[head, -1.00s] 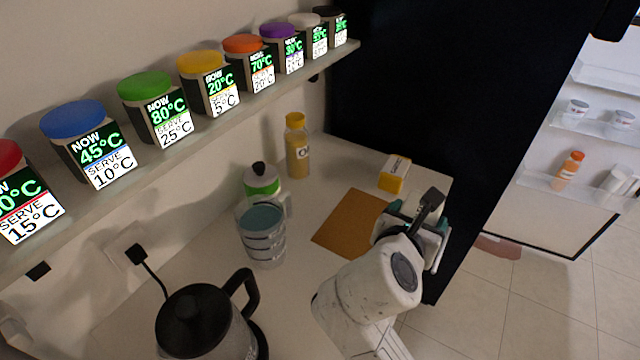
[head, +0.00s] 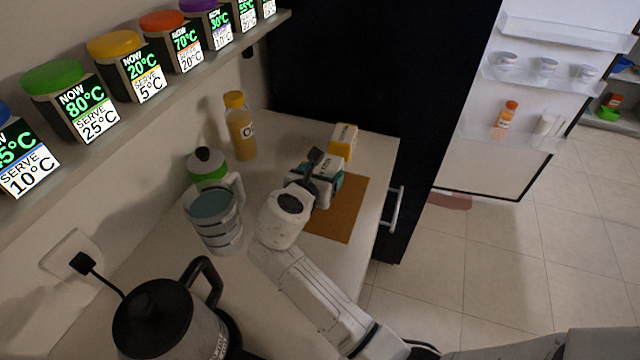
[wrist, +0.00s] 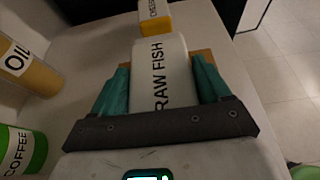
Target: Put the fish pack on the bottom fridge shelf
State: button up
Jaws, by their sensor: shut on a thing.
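The fish pack (wrist: 163,75) is a white block marked "RAW FISH", seen in the wrist view between the two teal fingers. My gripper (wrist: 160,88) is shut on it. In the head view my gripper (head: 316,184) is over the left part of the brown board (head: 342,212) on the counter, and it mostly hides the pack. I cannot tell whether the pack still touches the board. The black fridge (head: 375,80) stands beyond the counter. Its white door (head: 505,160) is open at the right, with door racks in view. The inside shelves, including the bottom one, are hidden.
A yellow cheese pack (head: 343,141) stands just beyond the gripper. An oil bottle (head: 240,128), a coffee jar (head: 207,167), a measuring jug (head: 214,220) and a kettle (head: 170,325) crowd the left.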

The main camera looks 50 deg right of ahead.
jog(key=shift+w+f, duration=0.15)
jog(key=shift+f, duration=1.55)
jog(key=shift+f, duration=0.1)
jog(key=o, duration=1.5)
jog(key=shift+c, duration=0.2)
